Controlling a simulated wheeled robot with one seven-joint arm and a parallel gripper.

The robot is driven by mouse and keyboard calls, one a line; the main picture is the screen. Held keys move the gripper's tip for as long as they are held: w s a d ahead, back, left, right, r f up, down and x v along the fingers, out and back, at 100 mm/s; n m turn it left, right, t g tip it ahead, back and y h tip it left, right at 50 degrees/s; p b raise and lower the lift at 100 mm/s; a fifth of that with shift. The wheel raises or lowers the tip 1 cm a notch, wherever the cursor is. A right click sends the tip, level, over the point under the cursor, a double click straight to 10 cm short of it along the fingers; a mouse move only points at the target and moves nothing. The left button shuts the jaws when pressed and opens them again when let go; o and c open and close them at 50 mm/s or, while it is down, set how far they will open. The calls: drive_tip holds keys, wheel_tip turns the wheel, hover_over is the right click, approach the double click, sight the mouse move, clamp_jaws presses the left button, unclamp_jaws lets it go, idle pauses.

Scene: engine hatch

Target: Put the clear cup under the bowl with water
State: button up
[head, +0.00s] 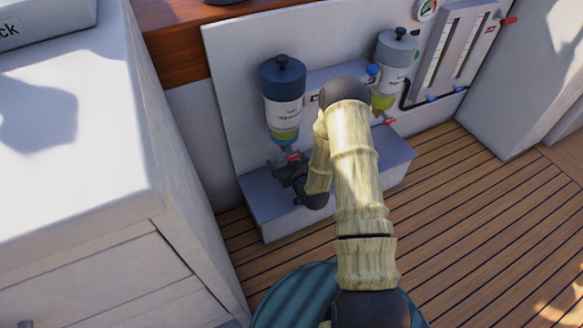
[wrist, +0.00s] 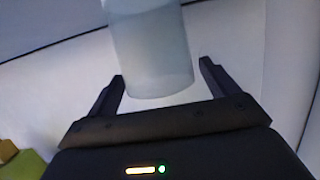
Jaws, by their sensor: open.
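Two filter units hang on the white panel. The left unit's bowl (head: 284,132) shows a yellow layer with a bluish layer under it, and a red-handled drain (head: 293,156) is below. The right unit's bowl (head: 383,99) looks yellow-green. My gripper (head: 283,172) is low, just below the left bowl, over the grey ledge. In the wrist view my gripper (wrist: 162,70) is open, with a translucent, cloudy cylinder (wrist: 152,50), apparently the clear cup, between its fingers. Its upper end is cut off by the frame. I cannot make out the cup in the head view.
The grey ledge (head: 385,163) stands below the units on the plank floor (head: 480,200). A white cabinet (head: 75,130) rises close on the left. Gauges and a sight-tube panel (head: 455,50) are at the right. The floor right of my arm is clear.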

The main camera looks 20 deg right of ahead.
drive_tip(key=p+v, duration=0.4)
drive_tip(key=v, duration=0.8)
drive_tip(key=shift+p, duration=0.35)
drive_tip(key=shift+w+r, duration=0.1)
drive_tip(key=shift+w, duration=0.1)
wheel_tip(320, 180, up, 11)
drive_tip(key=g+h, duration=0.2)
drive_tip(key=g, duration=0.4)
drive_tip(key=s+a+r+m+g, duration=0.2)
drive_tip(key=s+r+g, duration=0.3)
drive_tip(key=s+r, duration=0.7)
drive_tip(key=shift+s+g+h, duration=0.4)
drive_tip(key=shift+s, duration=0.75)
drive_tip(key=shift+a+r, duration=0.1)
drive_tip(key=shift+r, duration=0.15)
